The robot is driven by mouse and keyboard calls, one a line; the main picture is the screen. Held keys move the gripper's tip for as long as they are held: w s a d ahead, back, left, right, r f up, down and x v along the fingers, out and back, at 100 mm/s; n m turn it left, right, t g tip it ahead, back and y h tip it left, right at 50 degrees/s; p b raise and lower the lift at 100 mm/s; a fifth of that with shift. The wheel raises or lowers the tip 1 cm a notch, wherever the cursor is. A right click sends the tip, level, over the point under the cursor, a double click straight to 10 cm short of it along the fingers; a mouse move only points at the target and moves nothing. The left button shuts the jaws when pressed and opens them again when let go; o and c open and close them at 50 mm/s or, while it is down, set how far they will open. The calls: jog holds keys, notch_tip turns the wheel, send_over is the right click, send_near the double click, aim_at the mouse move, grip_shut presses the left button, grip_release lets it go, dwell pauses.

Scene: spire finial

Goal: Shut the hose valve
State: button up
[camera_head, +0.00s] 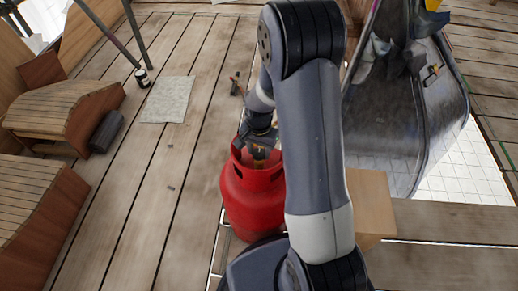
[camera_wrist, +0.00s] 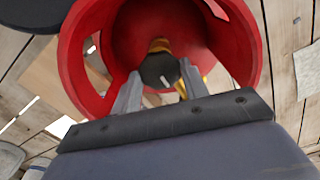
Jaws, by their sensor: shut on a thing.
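A red gas cylinder (camera_head: 252,200) with an open collar stands on the planks, partly behind my arm in the head view. In the wrist view the red collar (camera_wrist: 245,35) rings a black knob with a white mark, the hose valve (camera_wrist: 158,70), on a brass and yellow fitting. My gripper (camera_wrist: 158,84) reaches into the collar from the near side, with one finger on each side of the knob. It is shut on the knob. The exact contact at the fingertips is hard to see. In the head view my gripper (camera_head: 260,140) is at the cylinder's top.
A wooden block (camera_head: 372,205) stands right of the cylinder. A large dark metal tub (camera_head: 400,125) is at the right. Planks between are mostly clear.

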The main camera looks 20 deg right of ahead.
aim_at(259, 153)
dwell(0.3)
jog(key=o, duration=1)
notch_tip(259, 153, up, 11)
jog(key=p, duration=0.2)
jog(key=shift+f+p, duration=0.1)
jog(key=shift+p, duration=0.25)
notch_tip(259, 153, down, 11)
jog(key=b, duration=0.2)
jog(key=shift+b, duration=0.4)
